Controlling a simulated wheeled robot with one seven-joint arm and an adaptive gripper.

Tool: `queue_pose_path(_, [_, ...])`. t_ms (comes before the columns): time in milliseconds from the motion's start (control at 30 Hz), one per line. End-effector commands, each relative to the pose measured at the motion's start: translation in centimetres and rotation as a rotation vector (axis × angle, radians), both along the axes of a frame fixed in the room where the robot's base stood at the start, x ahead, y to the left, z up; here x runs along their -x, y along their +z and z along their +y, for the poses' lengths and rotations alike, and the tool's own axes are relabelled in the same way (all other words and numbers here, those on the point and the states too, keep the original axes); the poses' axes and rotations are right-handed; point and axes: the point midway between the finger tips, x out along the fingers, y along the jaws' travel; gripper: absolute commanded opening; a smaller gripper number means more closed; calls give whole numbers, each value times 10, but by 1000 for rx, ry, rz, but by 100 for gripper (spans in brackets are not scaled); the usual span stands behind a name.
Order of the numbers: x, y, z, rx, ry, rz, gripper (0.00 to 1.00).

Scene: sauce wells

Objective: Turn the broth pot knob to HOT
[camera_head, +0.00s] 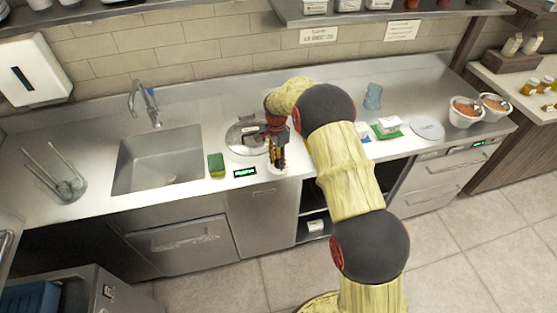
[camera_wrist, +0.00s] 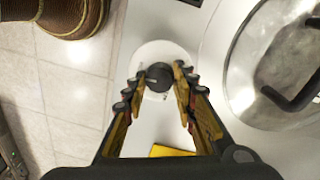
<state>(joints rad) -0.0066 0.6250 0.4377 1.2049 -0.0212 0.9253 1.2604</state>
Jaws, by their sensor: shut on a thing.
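The broth pot (camera_head: 246,137) is sunk in the steel counter under a round metal lid, and the lid (camera_wrist: 262,60) with its dark handle fills the right of the wrist view. The black knob (camera_wrist: 159,76) sits on a round white dial plate (camera_wrist: 158,50) at the counter's front edge, beside the pot. My gripper (camera_wrist: 160,72) is shut on the knob, one fingertip on each side. In the head view my gripper (camera_head: 278,165) points down over the dial plate and hides the knob. I cannot read any dial marking or the knob's setting.
A small green-lit display (camera_head: 245,172) and a green-yellow sponge (camera_head: 216,165) lie left of the knob. The sink (camera_head: 160,160) is further left. Small packets (camera_head: 388,126), a blue cup (camera_head: 373,96) and bowls (camera_head: 465,112) stand to the right.

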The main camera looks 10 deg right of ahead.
Motion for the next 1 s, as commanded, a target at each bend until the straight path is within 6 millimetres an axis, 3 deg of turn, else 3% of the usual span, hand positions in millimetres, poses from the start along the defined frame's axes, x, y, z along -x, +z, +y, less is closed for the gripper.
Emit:
queue_pose_path(333, [-1, 1, 0, -1, -130, -3, 2])
queue_pose_path(867, [-1, 1, 0, 0, -150, -4, 2])
queue_pose_path(900, [-1, 1, 0, 0, -150, -4, 30])
queue_pose_path(1000, [-1, 1, 0, 0, -149, -3, 35])
